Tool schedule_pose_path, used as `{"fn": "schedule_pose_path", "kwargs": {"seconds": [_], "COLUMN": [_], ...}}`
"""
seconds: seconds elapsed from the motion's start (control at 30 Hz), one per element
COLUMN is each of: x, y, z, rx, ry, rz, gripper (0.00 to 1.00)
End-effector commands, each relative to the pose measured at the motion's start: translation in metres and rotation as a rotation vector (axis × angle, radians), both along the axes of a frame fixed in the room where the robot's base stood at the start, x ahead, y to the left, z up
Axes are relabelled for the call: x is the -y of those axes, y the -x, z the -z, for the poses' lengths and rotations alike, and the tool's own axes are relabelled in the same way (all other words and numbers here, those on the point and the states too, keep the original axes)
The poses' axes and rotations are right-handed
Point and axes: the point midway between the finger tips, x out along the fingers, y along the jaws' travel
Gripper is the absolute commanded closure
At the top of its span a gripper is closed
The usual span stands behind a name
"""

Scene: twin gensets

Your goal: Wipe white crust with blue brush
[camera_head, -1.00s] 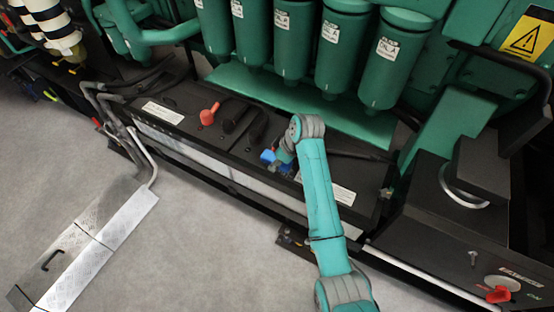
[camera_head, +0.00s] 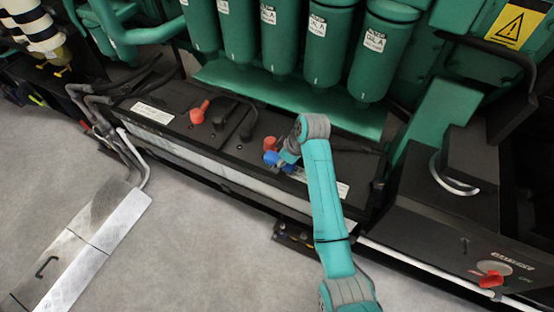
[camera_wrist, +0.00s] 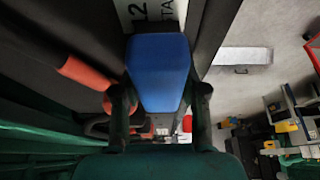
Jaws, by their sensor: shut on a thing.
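My gripper (camera_wrist: 160,108) is shut on the blue brush (camera_wrist: 158,72), whose blue block fills the middle of the wrist view between the two fingers. In the head view the blue brush (camera_head: 273,158) is at the end of my arm, low over the black battery box, beside a red terminal cap (camera_head: 270,143). Whether it touches the box cannot be told. A red cap (camera_wrist: 85,73) is just left of the brush in the wrist view. I cannot make out any white crust; the brush and my wrist hide the surface there.
A second red cap (camera_head: 199,112) and black cables (camera_head: 232,110) lie on the left part of the box. Green filter canisters (camera_head: 322,45) hang close behind. A red switch (camera_head: 491,280) is at the lower right. The floor (camera_head: 205,240) in front is clear.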

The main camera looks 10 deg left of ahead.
Motion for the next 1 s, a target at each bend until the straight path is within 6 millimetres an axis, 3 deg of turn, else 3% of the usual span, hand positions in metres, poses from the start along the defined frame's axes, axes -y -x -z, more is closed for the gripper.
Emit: {"fn": "schedule_pose_path", "kwargs": {"seconds": [0.47, 1.0], "x": [0.028, -0.001], "y": [0.01, 0.0], "z": [0.003, 0.002], "rx": [0.001, -0.001], "ry": [0.0, 0.001], "rz": [0.0, -0.001], "gripper": [0.85, 0.85]}}
